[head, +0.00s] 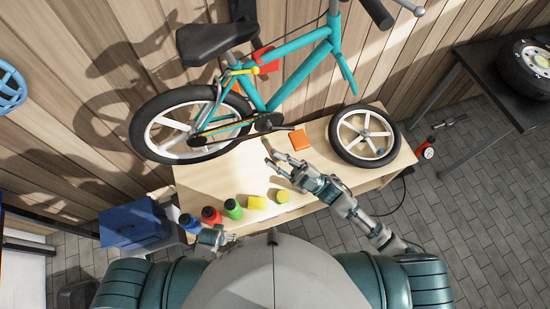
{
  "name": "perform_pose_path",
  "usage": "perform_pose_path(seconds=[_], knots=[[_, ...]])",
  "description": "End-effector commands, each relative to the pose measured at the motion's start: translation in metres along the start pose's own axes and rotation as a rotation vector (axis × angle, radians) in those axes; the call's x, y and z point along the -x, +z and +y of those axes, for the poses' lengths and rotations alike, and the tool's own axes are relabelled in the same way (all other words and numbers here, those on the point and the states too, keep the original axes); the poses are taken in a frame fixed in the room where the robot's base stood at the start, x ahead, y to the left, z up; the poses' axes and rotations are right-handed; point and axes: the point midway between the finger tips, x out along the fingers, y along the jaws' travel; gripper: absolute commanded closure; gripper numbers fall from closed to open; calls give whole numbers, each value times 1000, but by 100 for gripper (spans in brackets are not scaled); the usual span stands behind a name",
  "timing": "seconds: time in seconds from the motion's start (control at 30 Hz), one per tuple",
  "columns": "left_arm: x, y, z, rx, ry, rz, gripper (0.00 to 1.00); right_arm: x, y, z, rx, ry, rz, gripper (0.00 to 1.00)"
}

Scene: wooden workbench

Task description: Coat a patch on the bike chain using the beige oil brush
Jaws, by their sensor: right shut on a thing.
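The teal bike (290,45) hangs above the bench. Its chain (228,129) runs from the rear wheel to the crank (268,122). My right gripper (271,155) is over the bench, just below and right of the crank, and apart from the chain. It is shut on a small pale thing that looks like the beige oil brush (266,144); the fingers hide part of it. My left gripper (216,236) is low at the bench's front edge, by the bottles; its fingers are too small to read.
An orange box (299,139) and a loose wheel (364,135) are on the right. The bench (205,182) is clear at middle left.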

Motion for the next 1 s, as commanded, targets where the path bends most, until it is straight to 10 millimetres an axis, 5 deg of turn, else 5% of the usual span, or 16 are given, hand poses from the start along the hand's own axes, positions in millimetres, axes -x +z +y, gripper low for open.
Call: perform_pose_path(seconds=[0.4, 1.0], knots=[[-12, 4, 0, 0, 0, -1, 13, -20, 39, 16, -1, 1, 2, 100], [-13, 4, 0, 0, 0, -1, 13, -25, 46, 20, -1, 1, 2, 100]])
